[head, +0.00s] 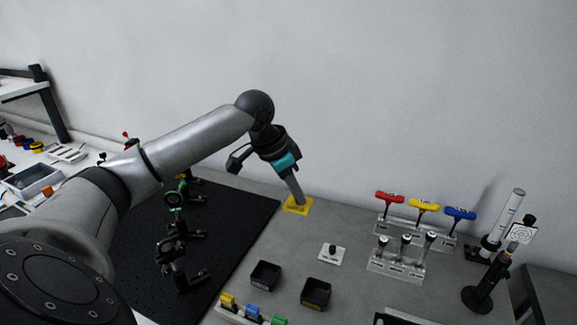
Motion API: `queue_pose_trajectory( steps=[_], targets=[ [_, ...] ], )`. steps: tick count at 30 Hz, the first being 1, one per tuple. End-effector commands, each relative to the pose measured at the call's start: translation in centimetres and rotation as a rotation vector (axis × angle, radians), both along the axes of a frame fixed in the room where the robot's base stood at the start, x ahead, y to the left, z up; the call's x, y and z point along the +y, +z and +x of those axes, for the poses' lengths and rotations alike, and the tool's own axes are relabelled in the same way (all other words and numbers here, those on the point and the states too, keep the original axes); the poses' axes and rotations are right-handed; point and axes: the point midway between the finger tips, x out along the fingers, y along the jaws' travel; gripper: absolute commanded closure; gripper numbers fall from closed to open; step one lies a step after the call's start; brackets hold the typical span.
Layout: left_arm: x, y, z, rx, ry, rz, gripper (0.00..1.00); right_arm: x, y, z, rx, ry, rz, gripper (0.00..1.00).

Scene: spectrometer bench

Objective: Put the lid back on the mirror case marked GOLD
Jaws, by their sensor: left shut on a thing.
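My left gripper (290,172) is at the back of the bench, pointing down. It is shut on a slim grey rod-like thing (296,190), whose lower end is over a yellow plate (299,208); I cannot tell if they touch. A pale square plate with a dark knob (333,254), which looks like a lid, lies on the grey bench. Two small open black cases stand in front of it, a left one (265,275) and a right one (316,293). Both look lidless. The right case has a yellowish label; its writing is too small to read. My right gripper is out of view.
A black breadboard (225,255) with optical mounts lies left of the cases. A rack of red, yellow and blue T-handled tools (424,207) and a stand of knobbed posts (400,260) are to the right. Coloured blocks (252,311) are at the front edge.

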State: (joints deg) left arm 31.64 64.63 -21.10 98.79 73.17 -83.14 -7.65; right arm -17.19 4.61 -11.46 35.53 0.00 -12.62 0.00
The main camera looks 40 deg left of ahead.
Motion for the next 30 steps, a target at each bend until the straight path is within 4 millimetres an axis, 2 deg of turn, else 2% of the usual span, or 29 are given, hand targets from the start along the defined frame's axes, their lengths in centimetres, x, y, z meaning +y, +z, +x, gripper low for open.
queue_pose_trajectory(
  steps=[1,8,15,23,30],
  targets=[
    [-0.9,-0.6,-0.6,0.006,-0.004,0.001,1.00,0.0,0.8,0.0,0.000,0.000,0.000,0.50],
    [-5.9,-3.6,-3.6,0.006,-0.017,0.000,1.00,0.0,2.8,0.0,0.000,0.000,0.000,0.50],
    [-10.1,-5.1,-6.6,0.001,-0.033,-0.003,1.00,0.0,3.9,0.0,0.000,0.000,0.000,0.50],
    [-11.4,-5.7,-7.6,0.000,-0.035,-0.001,1.00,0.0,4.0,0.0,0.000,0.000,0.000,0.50],
    [-11.4,-6.6,-7.6,-0.001,-0.035,0.000,1.00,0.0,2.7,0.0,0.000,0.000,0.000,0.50]
  ],
)
